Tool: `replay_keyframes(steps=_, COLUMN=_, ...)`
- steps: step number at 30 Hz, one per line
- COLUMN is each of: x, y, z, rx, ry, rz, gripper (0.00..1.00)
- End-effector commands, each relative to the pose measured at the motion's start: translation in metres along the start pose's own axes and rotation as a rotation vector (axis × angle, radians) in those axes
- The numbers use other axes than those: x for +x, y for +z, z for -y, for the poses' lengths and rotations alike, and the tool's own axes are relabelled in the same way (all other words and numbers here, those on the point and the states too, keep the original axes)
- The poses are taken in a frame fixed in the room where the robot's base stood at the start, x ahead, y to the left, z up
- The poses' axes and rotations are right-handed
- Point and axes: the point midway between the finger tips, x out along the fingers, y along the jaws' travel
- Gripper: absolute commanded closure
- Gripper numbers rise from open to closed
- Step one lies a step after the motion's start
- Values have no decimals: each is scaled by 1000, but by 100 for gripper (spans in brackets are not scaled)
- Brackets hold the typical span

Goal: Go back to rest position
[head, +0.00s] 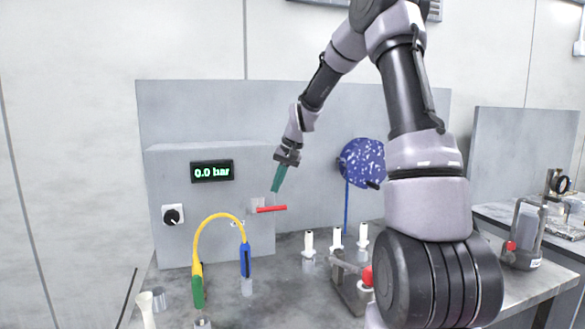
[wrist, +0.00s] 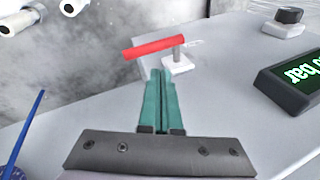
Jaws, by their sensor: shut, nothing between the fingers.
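My gripper (head: 277,179) has green fingers and hangs from my arm in front of the grey panel. In the wrist view its fingers (wrist: 157,78) are together, with nothing between them. A red lever handle (head: 272,209) sits just below and left of the fingertips in the head view. In the wrist view the red handle (wrist: 156,46) lies across, just beyond the fingertips, on a small white mount (wrist: 178,66). I cannot tell whether the fingertips touch the handle.
The grey box (head: 215,240) carries a display (head: 212,171) reading 0.0 bar and a black knob (head: 172,215). A yellow hose (head: 219,216) with green and blue ends arches in front. White-topped fittings (head: 309,243) stand on the bench. A blue speckled item (head: 362,162) hangs behind my arm.

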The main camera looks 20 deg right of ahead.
Motion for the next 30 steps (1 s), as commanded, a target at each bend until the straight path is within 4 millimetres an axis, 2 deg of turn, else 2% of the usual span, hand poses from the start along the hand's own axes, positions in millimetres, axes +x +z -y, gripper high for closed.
replay_keyframes(steps=3, x=-30, y=-2, z=-6, rx=1, ry=1, rz=-6, gripper=100)
replay_keyframes(steps=9, x=-71, y=-4, z=-15, rx=1, ry=0, rz=-4, gripper=100)
replay_keyframes(steps=16, x=-96, y=-5, z=-20, rx=0, ry=0, rz=-2, gripper=100)
replay_keyframes(steps=19, x=-104, y=1, z=-18, rx=-5, ry=7, rz=-10, gripper=100)
replay_keyframes(steps=23, x=-127, y=26, z=-12, rx=-14, ry=36, rz=-46, gripper=100)
replay_keyframes(steps=30, x=-183, y=104, z=-5, rx=-22, ry=87, rz=-164, gripper=100)
